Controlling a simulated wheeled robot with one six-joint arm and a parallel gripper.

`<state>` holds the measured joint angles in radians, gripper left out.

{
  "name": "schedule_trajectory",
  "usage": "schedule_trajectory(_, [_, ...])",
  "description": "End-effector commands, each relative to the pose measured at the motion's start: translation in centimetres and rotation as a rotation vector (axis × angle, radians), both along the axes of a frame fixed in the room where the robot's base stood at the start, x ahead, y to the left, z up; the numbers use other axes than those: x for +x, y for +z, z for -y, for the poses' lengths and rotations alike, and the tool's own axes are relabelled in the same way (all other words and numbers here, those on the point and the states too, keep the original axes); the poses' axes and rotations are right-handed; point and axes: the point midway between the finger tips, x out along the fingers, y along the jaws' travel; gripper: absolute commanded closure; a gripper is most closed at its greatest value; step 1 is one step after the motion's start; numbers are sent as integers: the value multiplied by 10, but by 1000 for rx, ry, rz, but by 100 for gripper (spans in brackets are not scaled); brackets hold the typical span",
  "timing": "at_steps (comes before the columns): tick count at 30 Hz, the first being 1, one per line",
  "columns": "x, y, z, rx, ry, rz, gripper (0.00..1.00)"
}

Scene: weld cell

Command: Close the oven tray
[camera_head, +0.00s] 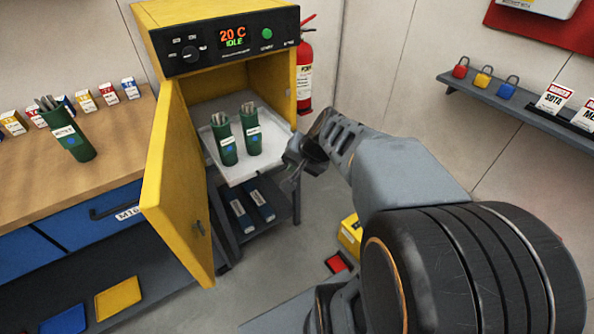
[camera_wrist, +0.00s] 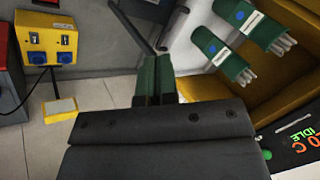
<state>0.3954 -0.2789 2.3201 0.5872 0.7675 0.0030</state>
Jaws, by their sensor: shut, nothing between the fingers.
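The yellow oven (camera_head: 285,75) stands with its door (camera_head: 178,180) swung open to the left. Its display reads 20 C IDLE. The pale grey oven tray (camera_head: 237,173) sticks out of the opening and bears two green canisters of rods, left (camera_head: 224,140) and right (camera_head: 251,130). Both canisters (camera_wrist: 222,55) (camera_wrist: 252,25) also show in the wrist view, with part of the tray (camera_wrist: 187,60). My gripper (camera_head: 293,168) is shut and empty, close to the tray's front right side. I cannot tell whether it touches the tray.
A bench (camera_head: 110,140) at left holds another green canister (camera_head: 68,135) and small boxes. A lower shelf (camera_head: 273,215) under the oven holds two dark packs. A fire extinguisher (camera_head: 305,75) hangs behind the oven. A wall shelf (camera_head: 520,105) with padlocks is at right.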

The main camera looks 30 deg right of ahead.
Motion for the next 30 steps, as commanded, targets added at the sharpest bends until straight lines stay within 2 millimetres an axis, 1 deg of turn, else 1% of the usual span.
schedule_trajectory(1, [12, -31, 23, 64, -114, 21, 100])
schedule_trajectory(3, [25, -46, 50, 142, -249, 60, 100])
schedule_trajectory(6, [37, -61, 85, 227, -407, 109, 100])
schedule_trajectory(9, [43, -71, 110, 283, -518, 146, 100])
schedule_trajectory(12, [48, -78, 125, 314, -578, 167, 100])
schedule_trajectory(14, [53, -82, 128, 324, -595, 172, 100])
schedule_trajectory(17, [63, -92, 128, 328, -601, 173, 100])
schedule_trajectory(24, [96, -123, 124, 326, -598, 172, 100])
schedule_trajectory(30, [121, -146, 121, 326, -597, 172, 100])
